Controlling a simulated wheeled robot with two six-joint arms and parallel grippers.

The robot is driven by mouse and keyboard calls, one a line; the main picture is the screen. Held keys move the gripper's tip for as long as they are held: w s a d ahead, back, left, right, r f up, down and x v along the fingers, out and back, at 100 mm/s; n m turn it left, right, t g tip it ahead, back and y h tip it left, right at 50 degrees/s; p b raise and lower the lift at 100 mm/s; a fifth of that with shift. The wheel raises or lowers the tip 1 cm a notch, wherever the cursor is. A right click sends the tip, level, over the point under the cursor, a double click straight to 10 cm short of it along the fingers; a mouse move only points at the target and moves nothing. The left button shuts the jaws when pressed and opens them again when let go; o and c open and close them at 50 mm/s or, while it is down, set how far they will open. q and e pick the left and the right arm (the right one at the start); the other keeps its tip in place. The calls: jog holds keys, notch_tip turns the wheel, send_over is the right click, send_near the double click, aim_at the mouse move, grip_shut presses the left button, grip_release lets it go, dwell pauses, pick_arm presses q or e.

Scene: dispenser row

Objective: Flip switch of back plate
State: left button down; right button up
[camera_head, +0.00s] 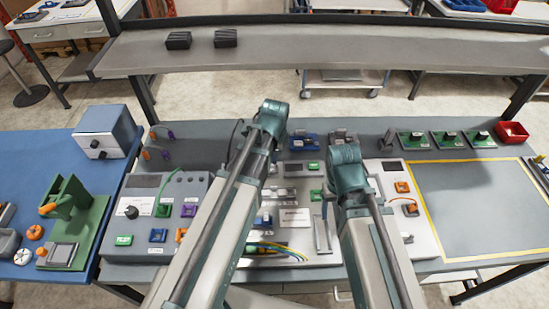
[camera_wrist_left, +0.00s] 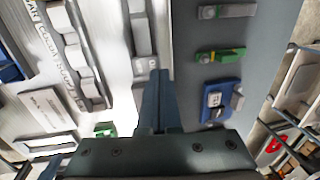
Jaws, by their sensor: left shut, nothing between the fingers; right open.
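The left wrist view shows my left gripper (camera_wrist_left: 160,78) with its dark fingers together and empty. The fingertips are over the edge of a pale metal panel (camera_wrist_left: 122,70); contact cannot be told. To their right, on a dark surface, is a blue plate (camera_wrist_left: 232,88) carrying small pale parts, perhaps a switch. In the head view a blue plate (camera_head: 303,142) sits at the back of the table, behind the central panel (camera_head: 294,218). Which plate is the back plate is unclear. My forearms hide both grippers' fingertips in the head view.
A grey panel (camera_head: 148,186) with coloured switches is at left, and an orange-switched panel (camera_head: 396,166) at right. Several green boards (camera_head: 448,139) and a red bin (camera_head: 512,131) stand back right. The yellow-outlined area (camera_head: 480,205) is clear. A shelf (camera_head: 300,52) spans the back.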

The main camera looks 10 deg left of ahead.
pick_arm(q)
jog(key=shift+f, duration=0.3)
pick_arm(e)
jog(key=shift+f, duration=0.25)
pick_arm(q)
jog(key=shift+w+f+b, duration=0.1)
jog(key=shift+f+b, duration=0.15)
jog(key=shift+b, duration=0.05)
pick_arm(e)
jog(key=shift+f, duration=0.25)
pick_arm(q)
jog(key=shift+r, duration=0.1)
pick_arm(e)
jog(key=shift+r, duration=0.1)
pick_arm(q)
jog(key=shift+s+d+r, duration=0.15)
jog(key=shift+s+r, duration=0.05)
jog(key=shift+s, duration=0.55)
pick_arm(e)
jog(key=shift+r, duration=0.2)
pick_arm(q)
jog(key=shift+r+p, duration=0.1)
jog(key=shift+p, duration=0.25)
